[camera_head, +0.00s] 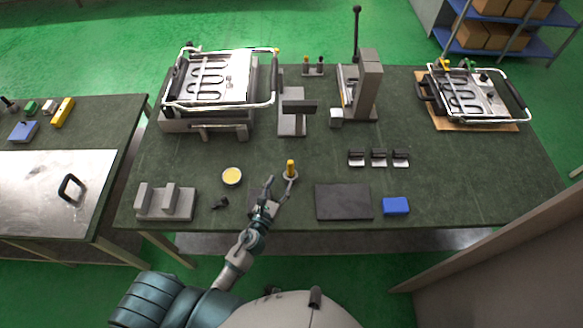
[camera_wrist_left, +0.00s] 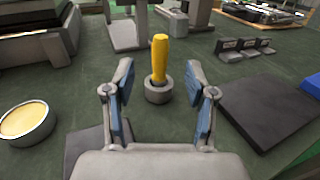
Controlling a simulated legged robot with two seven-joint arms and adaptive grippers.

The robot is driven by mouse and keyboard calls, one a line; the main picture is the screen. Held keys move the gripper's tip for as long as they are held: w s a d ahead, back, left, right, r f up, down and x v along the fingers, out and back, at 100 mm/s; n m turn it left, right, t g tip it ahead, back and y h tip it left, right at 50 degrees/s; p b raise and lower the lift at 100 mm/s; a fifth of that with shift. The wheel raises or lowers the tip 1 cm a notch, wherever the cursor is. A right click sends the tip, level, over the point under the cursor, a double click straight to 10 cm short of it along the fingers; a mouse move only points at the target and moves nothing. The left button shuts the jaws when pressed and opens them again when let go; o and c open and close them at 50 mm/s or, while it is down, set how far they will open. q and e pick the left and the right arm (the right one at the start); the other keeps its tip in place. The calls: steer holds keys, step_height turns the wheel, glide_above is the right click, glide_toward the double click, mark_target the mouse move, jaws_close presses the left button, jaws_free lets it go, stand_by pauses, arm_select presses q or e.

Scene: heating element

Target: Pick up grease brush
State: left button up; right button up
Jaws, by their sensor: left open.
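The grease brush (camera_head: 290,166) shows as a yellow upright handle standing in a small round grey holder (camera_wrist_left: 158,92) on the dark green table. In the left wrist view the yellow handle (camera_wrist_left: 160,58) stands between and just beyond my fingertips. My left gripper (camera_head: 282,185) is open, low over the table on the near side of the brush, and does not appear to touch it. Its two blue-padded fingers also show in the left wrist view (camera_wrist_left: 164,90). The brush's lower end is hidden in the holder. My right gripper is not in view.
A round tin of yellow grease (camera_head: 232,176) stands left of the brush. A dark flat plate (camera_head: 343,202) and a blue block (camera_head: 396,206) lie to the right. A grey fixture (camera_head: 166,203) stands at the left front. A press (camera_head: 362,85) stands behind.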

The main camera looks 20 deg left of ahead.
mark_target(289, 167)
arm_select(q)
steer(key=w, duration=0.4)
steer(key=shift+w+f, duration=0.15)
steer(key=shift+w, duration=0.15)
steer(key=w, duration=0.2)
steer(key=w+d, duration=0.1)
steer(key=w, duration=0.2)
steer(key=shift+d+f, duration=0.15)
steer(key=shift+d, duration=0.05)
steer(key=shift+a, duration=0.15)
jaws_close()
